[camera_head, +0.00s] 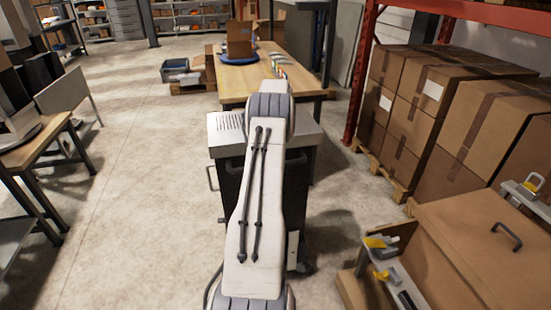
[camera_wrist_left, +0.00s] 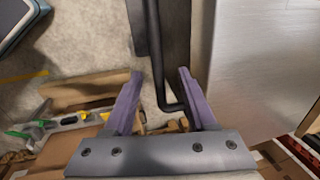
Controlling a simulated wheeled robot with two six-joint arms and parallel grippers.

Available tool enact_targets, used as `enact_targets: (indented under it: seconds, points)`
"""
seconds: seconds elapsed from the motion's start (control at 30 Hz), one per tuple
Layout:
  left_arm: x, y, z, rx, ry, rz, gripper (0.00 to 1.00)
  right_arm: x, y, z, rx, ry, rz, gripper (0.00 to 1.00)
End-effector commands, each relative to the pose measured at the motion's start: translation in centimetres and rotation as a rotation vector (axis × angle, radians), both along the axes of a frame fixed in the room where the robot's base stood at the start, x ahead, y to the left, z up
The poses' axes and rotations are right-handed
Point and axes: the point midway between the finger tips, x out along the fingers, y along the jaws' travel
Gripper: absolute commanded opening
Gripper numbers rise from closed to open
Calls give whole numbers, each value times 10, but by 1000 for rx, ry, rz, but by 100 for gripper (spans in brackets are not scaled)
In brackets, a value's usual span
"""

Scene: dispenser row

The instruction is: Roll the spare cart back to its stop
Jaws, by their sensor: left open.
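The cart, with a pale grey metal top (camera_head: 225,126) and dark body (camera_head: 232,182), stands in the middle of the head view. My white arm hides much of it. In the left wrist view its silver top (camera_wrist_left: 265,70) fills the right side, and its dark bar handle (camera_wrist_left: 152,40) runs down the middle. My left gripper (camera_wrist_left: 160,72) is open, with one purple finger on each side of the handle's bent end in the picture. I cannot tell whether the fingers touch the bar. The left gripper is hidden in the head view. My right gripper is not in view. I cannot make out the stop.
A wooden table (camera_head: 237,82) stands right behind the cart. Stacked cartons (camera_head: 410,110) on a pallet and a red rack post (camera_head: 362,70) are at the right. A large brown box (camera_head: 470,240) is at the lower right. The floor left of the cart is clear (camera_head: 140,170).

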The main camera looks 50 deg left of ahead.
Motion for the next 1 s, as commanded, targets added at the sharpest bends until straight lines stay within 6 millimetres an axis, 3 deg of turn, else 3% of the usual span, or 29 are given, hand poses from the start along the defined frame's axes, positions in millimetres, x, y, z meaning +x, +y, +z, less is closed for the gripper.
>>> enact_targets:
  seconds: [0.13,0.3,0.87,1.0]
  points:
    - [-1,-4,22,2,-2,0,57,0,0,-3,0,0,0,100]
    - [-3,-6,32,0,0,0,57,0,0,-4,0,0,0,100]
    - [-3,-6,33,1,0,0,57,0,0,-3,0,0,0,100]
    - [8,-24,39,-5,-6,-9,57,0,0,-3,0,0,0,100]
